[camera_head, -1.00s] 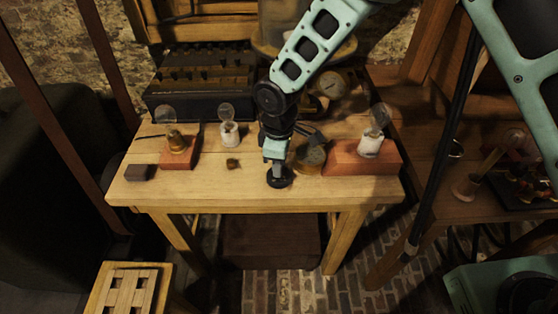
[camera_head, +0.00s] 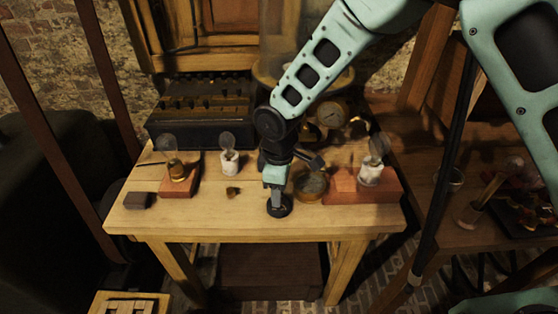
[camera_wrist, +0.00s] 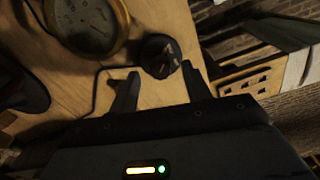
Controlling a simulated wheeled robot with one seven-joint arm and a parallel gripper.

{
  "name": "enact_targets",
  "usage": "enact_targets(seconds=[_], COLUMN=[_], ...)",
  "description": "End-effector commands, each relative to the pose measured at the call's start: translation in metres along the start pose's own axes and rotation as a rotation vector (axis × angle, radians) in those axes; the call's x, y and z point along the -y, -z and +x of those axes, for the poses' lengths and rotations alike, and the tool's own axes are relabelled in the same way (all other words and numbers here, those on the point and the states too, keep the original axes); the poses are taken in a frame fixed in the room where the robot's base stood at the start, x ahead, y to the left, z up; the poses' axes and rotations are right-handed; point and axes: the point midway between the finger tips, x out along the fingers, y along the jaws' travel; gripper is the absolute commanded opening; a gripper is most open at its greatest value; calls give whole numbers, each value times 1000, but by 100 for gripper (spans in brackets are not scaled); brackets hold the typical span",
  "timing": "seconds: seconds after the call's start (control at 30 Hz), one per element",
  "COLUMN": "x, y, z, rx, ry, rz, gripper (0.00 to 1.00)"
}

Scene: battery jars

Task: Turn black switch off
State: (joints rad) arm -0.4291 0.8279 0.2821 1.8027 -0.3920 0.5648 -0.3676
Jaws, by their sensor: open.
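The black switch (camera_head: 279,206) is a small round black piece near the front edge of the wooden table. It also shows in the wrist view (camera_wrist: 160,56), with a light mark on its top. My gripper (camera_head: 276,193) points down at the switch and partly covers it in the head view. In the wrist view my gripper (camera_wrist: 160,76) is open, with one finger on each side of the gap and the switch just beyond the fingertips, roughly centred. I cannot tell whether a finger touches it. A thin dark wire runs on the table beside the left finger.
The wooden table (camera_head: 225,222) carries bulbs on red blocks at left (camera_head: 179,188) and right (camera_head: 388,190). A round brass gauge (camera_head: 311,185) stands close right of my gripper. A small dark block (camera_head: 138,200) lies left. A dark box (camera_head: 202,112) stands at the back.

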Motion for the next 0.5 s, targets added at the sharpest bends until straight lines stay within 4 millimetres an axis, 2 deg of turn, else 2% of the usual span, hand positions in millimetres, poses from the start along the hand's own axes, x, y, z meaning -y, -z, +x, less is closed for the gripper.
enact_targets(seconds=[0.5], x=[-1], y=[0], z=[-116], rx=[-4], ry=[-4], rz=[-1], gripper=[48])
